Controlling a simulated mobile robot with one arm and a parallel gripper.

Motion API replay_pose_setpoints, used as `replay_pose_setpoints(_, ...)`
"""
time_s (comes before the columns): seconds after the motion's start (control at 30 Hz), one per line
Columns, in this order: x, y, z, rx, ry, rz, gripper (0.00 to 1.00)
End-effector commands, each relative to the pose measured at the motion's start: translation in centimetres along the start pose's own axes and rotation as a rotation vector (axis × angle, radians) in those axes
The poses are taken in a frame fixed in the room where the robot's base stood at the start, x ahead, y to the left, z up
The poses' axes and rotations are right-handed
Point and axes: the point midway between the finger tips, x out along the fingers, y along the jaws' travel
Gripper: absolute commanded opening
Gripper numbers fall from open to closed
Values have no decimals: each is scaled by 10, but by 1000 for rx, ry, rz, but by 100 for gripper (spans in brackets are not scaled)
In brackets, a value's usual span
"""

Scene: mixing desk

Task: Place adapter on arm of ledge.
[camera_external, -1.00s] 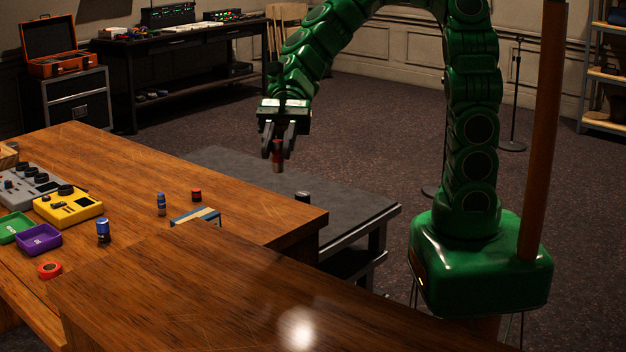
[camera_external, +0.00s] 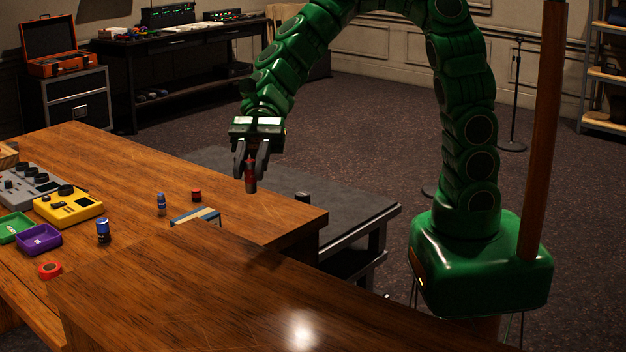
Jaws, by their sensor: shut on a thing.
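My gripper (camera_external: 251,168) is shut on a small red cylindrical piece, probably the adapter (camera_external: 251,184). It hangs roughly upright below the fingers, and its upper part is hidden between them. In the picture it overlaps the right part of the wooden desk (camera_external: 285,207) and appears to be above it, apart from the surface. A raised wooden ledge (camera_external: 190,290) runs across the foreground, lower in the picture than the gripper. I cannot tell for sure which part is the ledge's arm.
A small red cylinder (camera_external: 196,195), a blue bottle-like piece (camera_external: 161,204), a dark blue cylinder (camera_external: 103,230) and a blue-and-tan box (camera_external: 195,216) stand nearby. Purple (camera_external: 38,239) and green (camera_external: 14,228) trays and a yellow device (camera_external: 68,207) are at left. A dark low table (camera_external: 345,205) stands behind.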

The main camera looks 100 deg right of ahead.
Motion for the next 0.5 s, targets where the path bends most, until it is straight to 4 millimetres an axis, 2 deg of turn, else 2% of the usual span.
replay_pose_setpoints(0.2,19,-24,-5,-1,0,-1,0)
replay_pose_setpoints(0.5,44,-43,-29,1,1,0,0)
